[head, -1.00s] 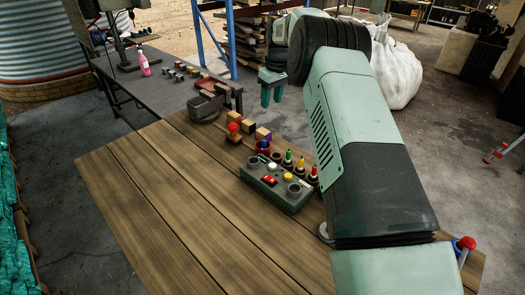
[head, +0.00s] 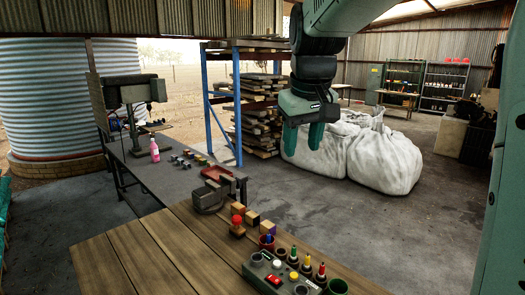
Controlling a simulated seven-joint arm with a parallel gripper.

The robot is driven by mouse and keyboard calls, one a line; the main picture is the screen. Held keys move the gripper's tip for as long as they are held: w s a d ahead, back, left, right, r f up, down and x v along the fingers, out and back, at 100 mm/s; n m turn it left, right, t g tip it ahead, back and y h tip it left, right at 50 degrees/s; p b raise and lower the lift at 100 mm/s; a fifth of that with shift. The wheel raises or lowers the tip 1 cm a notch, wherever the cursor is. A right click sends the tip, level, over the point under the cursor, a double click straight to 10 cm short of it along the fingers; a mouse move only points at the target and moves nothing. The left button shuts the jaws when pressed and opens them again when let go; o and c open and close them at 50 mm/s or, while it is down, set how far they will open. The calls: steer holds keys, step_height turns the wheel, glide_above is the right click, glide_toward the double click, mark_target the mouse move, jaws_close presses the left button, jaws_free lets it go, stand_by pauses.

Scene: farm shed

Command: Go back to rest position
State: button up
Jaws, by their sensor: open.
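My gripper (head: 303,136) hangs in the upper middle of the head view, fingers pointing down. Its green fingers are apart with nothing between them. It is above and beyond the wooden table (head: 130,262), in front of the white bulk sacks. My arm comes down from the top edge and also shows along the right edge.
On the table stand a vise (head: 208,196), a red-topped piece (head: 237,222), wooden blocks (head: 252,219) and a control box (head: 272,278) beside several coloured pegs. Behind are a grey bench (head: 150,178) with a pink bottle (head: 154,150), a blue rack (head: 209,105) and white sacks (head: 385,160).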

steer(key=s+d+f+m+t, duration=0.1)
steer(key=s+f+m, duration=0.1)
steer(key=s, duration=1)
steer(key=s+d+f+m, duration=0.1)
steer(key=s+d+f, duration=0.1)
steer(key=s, duration=1.1)
steer(key=shift+d+m+t, duration=0.15)
steer(key=shift+m+t, duration=0.25)
